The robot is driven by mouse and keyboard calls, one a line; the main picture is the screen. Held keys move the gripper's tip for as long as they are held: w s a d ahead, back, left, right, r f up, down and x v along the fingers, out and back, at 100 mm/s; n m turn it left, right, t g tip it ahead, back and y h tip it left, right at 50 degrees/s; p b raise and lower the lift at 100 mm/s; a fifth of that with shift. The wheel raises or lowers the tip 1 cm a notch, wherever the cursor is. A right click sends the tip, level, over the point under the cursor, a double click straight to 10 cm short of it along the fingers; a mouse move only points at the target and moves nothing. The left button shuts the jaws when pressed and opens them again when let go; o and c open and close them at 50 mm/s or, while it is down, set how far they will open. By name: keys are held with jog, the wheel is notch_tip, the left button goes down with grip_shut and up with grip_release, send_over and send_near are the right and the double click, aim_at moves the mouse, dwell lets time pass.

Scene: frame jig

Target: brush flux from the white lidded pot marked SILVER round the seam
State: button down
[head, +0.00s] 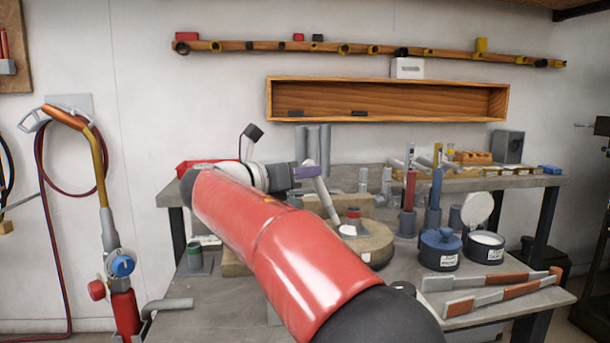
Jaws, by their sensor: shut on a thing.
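My gripper (308,172) is at the end of my red arm, above the left side of a round tan block (375,246). It is shut on a slim pale grey stick (327,200), which looks like the brush and slants down to the right. The stick's lower end is close to a small white-and-grey piece with a red top (353,220) on the block; I cannot tell whether they touch. The seam is too small to make out. An open dark pot with white contents (486,240) stands at right, a white round lid (477,208) raised behind it. Its label is unreadable.
A blue-lidded pot (440,248) stands left of the open pot. Red and blue upright tools in holders (409,200) stand behind. My arm hides the bench's middle.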

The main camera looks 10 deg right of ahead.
jog(key=shift+s, duration=0.15)
jog(key=shift+s+d+f+b, duration=0.1)
jog(key=shift+s+b, duration=0.35)
jog(key=shift+s, duration=0.8)
jog(key=shift+s+d+f+b, duration=0.1)
jog(key=shift+s+b, duration=0.3)
jog(key=shift+s, duration=0.85)
notch_tip(320, 180, up, 3)
jog(key=shift+p, duration=1)
jog(key=shift+r, duration=2.1)
